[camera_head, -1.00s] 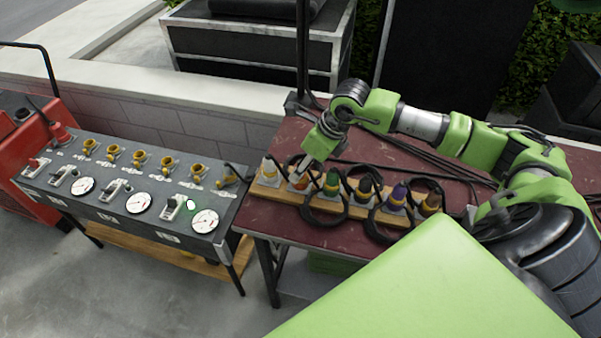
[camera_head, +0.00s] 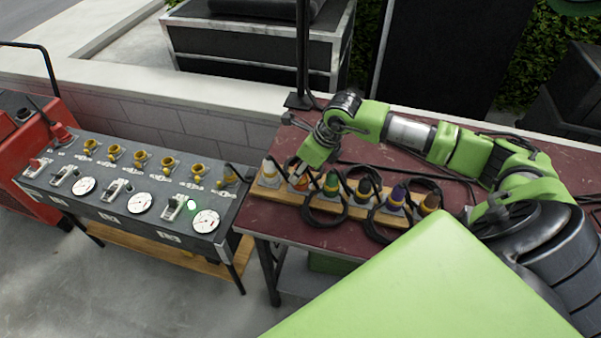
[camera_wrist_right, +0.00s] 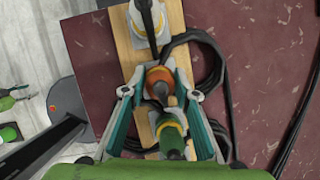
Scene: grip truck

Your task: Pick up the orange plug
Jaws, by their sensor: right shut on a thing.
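The orange plug (camera_head: 301,182) stands in the wooden rack (camera_head: 344,210) on the dark red table, second from the left end in the head view. In the right wrist view the orange plug (camera_wrist_right: 160,80) lies between the fingers. My right gripper (camera_head: 303,175) reaches down over it; in the wrist view the right gripper (camera_wrist_right: 158,88) is shut on it, with a finger on each side. The green plug (camera_wrist_right: 170,135) is just beside it, nearer my wrist. The plug's lower part is partly hidden.
Black cables loop around the rack. A grey panel (camera_head: 150,190) with yellow sockets and gauges stands to the left, across a gap.

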